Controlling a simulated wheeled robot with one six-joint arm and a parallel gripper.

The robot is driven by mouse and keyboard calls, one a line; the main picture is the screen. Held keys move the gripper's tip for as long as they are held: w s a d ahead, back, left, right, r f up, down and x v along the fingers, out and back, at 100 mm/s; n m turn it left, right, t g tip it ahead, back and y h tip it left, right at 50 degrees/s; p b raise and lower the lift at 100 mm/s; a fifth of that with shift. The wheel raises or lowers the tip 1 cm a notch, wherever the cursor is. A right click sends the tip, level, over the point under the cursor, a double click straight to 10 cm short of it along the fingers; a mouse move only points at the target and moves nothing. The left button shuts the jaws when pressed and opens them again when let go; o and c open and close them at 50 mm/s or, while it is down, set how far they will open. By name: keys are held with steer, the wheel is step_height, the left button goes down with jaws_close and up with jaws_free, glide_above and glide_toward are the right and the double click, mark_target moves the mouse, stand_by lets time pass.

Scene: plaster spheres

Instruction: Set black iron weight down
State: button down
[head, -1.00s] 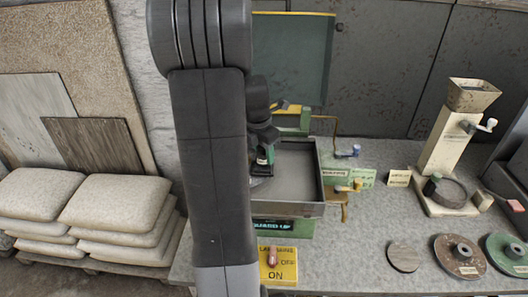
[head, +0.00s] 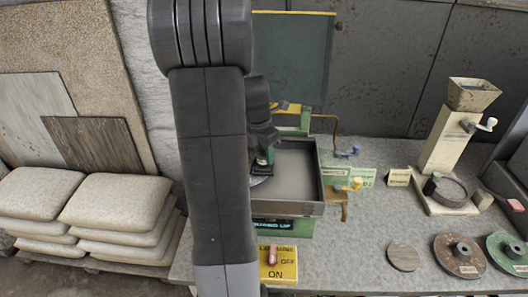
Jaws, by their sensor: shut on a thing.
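My gripper (head: 263,160) is in the head view, mostly hidden behind my own arm, over the left part of a grey metal tray (head: 318,209). It is shut on a dark thing (head: 260,181), seemingly the black iron weight. Only a small edge of this thing shows beside my arm, low over the tray floor. I cannot tell whether it touches the tray. The tray belongs to a green machine with a dark green upright panel (head: 292,55) behind it.
To the right are a grinder with a hopper (head: 473,94), a wooden disc (head: 403,257), a brown wheel (head: 446,265) and a green wheel (head: 498,243). Stacked sacks (head: 115,205) are left. The bench between tray and discs is clear.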

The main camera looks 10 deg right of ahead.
steer(key=shift+f+b, duration=0.3)
steer(key=shift+f, duration=0.2)
steer(key=c, duration=0.8)
jaws_free()
steer(key=shift+o, duration=0.2)
steer(key=shift+r, duration=0.15)
steer(key=shift+r+p, duration=1.85)
steer(key=shift+r, duration=0.1)
steer(key=shift+s, duration=0.1)
